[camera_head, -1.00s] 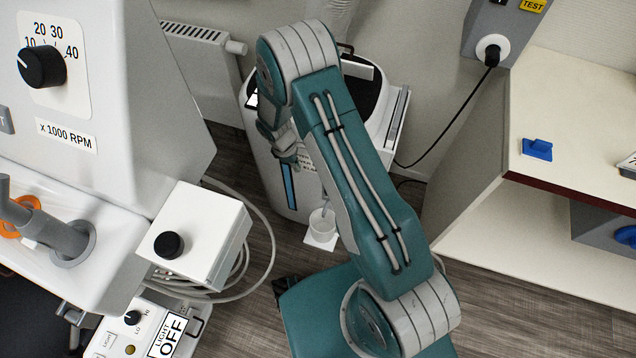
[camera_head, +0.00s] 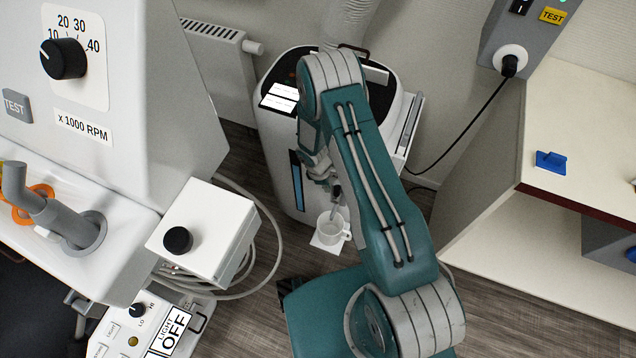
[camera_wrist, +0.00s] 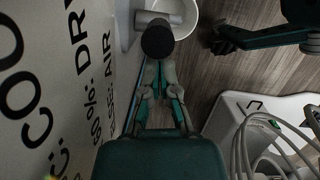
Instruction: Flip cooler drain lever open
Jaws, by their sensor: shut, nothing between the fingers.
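The cooler (camera_head: 276,142) is a white rounded appliance with a dark top and a blue front strip. Its lettered front (camera_wrist: 62,95) fills the left of the wrist view. A grey drain fitting with a round black end (camera_wrist: 157,40) sticks out from it; which part is the lever I cannot tell. A white mug (camera_head: 331,228) stands on the floor under the fitting and shows partly in the wrist view (camera_wrist: 184,12). My gripper (camera_wrist: 159,70) is shut and empty, its tips close to the black end; contact is unclear. In the head view, my gripper (camera_head: 325,178) is partly hidden by my arm.
A white box with a black knob (camera_head: 205,232) and looped grey cables (camera_head: 262,282) lie to the left. A counter (camera_head: 585,150) with a blue clip (camera_head: 550,161) is at the right. A radiator (camera_head: 215,62) stands behind.

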